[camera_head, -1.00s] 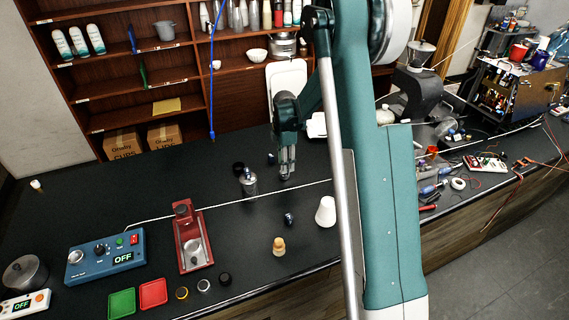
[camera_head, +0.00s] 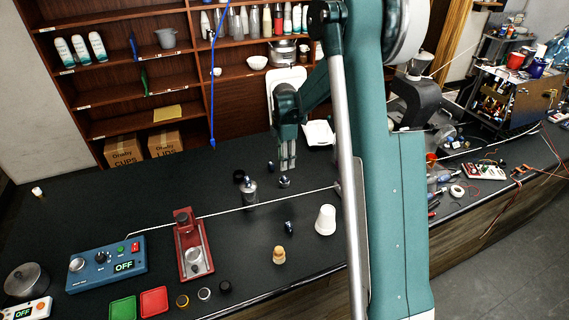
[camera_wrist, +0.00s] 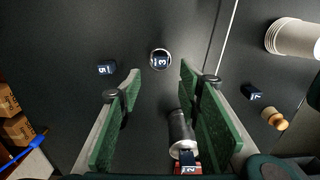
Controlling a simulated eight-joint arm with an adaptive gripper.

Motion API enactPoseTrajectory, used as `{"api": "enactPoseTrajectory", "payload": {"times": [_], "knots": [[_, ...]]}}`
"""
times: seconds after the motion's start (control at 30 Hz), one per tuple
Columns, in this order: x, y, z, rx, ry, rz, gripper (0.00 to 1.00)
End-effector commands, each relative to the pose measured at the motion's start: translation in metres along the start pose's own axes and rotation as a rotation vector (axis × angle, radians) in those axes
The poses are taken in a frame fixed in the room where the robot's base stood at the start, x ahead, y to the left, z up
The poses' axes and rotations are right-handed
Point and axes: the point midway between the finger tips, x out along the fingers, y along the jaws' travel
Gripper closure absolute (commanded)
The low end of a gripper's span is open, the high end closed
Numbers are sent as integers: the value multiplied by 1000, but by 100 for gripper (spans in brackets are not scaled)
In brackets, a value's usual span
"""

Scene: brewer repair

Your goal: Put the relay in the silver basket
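I cannot tell for certain which part is the relay. My gripper (camera_head: 287,168) is open and empty above the counter. A small silver ring (camera_head: 204,293), possibly the silver basket, lies at the front.
A gold ring (camera_head: 182,301) and a black ring (camera_head: 225,287) flank the silver ring. A red stand (camera_head: 193,245), blue control box (camera_head: 106,266), white cups (camera_head: 326,220) and wooden-topped piece (camera_head: 279,255) stand nearby. A pale cord (camera_head: 220,212) crosses the counter.

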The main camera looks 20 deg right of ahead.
Motion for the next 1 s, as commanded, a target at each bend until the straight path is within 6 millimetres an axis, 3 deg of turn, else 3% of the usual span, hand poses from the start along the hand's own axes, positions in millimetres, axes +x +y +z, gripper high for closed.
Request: {"api": "enactPoseTrajectory", "payload": {"times": [1.0], "knots": [[-12,-6,-4,27,-2,10,65]]}}
